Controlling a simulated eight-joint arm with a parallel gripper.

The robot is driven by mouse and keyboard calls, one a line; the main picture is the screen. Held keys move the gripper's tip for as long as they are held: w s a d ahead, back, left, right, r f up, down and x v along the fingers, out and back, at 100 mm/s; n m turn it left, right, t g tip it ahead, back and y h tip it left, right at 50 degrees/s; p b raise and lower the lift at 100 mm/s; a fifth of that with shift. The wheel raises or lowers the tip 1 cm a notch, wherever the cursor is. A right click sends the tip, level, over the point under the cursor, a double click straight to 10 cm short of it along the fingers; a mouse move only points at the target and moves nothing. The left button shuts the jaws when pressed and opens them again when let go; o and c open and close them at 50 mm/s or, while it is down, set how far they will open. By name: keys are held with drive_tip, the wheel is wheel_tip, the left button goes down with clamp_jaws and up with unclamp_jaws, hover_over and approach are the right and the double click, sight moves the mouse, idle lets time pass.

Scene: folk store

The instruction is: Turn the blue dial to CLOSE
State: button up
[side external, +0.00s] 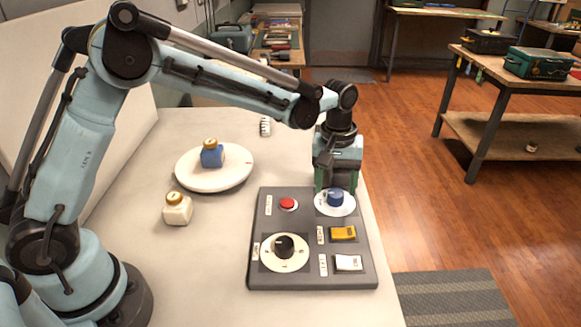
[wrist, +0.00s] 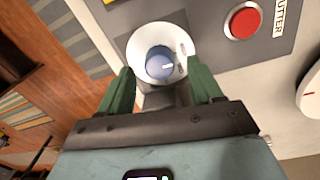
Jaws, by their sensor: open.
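The blue dial (side external: 335,197) sits on a round white plate at the top right corner of a dark grey control panel (side external: 300,206). In the wrist view the blue dial (wrist: 160,63) has a pale pointer mark facing right in the picture; the label text around it is not readable. My gripper (side external: 334,188) is right at the dial, above and just behind it in the side view. In the wrist view my gripper (wrist: 160,85) has its two green fingers spread, one on each side below the dial, with nothing held. Whether a finger touches the dial is unclear.
The panel also has a red button (side external: 288,204), a black dial (side external: 284,246), a yellow switch (side external: 343,233) and a white switch (side external: 348,262). To the left are a round white stand (side external: 190,180) with a blue jar (side external: 212,157), and a cream jar (side external: 177,209).

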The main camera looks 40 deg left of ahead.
drive_tip(key=shift+d+f, duration=0.1)
drive_tip(key=shift+f, duration=1.1)
drive_tip(key=c, duration=1.1)
